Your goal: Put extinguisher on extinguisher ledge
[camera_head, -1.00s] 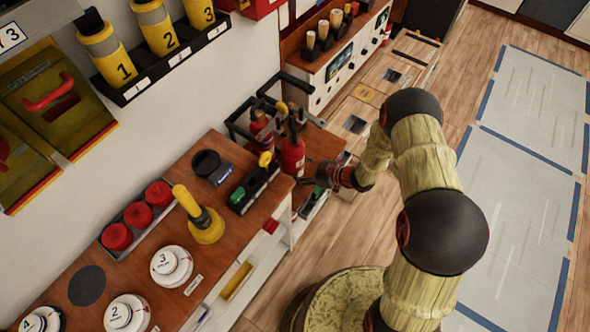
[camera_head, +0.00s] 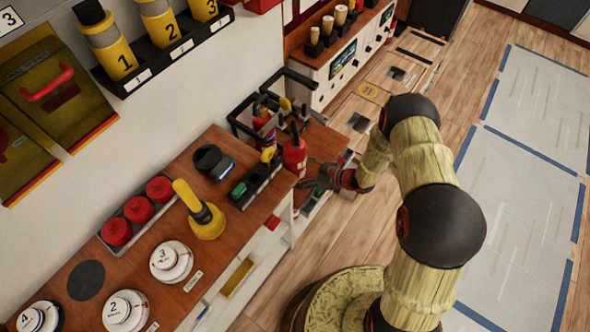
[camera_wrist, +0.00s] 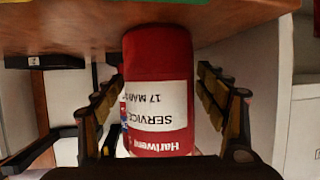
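A red fire extinguisher (camera_head: 295,157) stands upright near the right end of the wooden counter. In the wrist view its red body (camera_wrist: 158,62) with a white service label shows upside down between my fingers. My gripper (camera_head: 312,175) is to its right in the head view. In the wrist view my gripper (camera_wrist: 159,76) is open, with a finger on each side of the body and narrow gaps showing.
The counter (camera_head: 235,151) holds a black tray (camera_head: 257,182) with small items, a yellow handled tool (camera_head: 206,219), red round caps (camera_head: 138,208) and numbered white discs (camera_head: 170,262). A wooden edge (camera_wrist: 150,25) crosses close by the extinguisher in the wrist view. Floor is clear at right.

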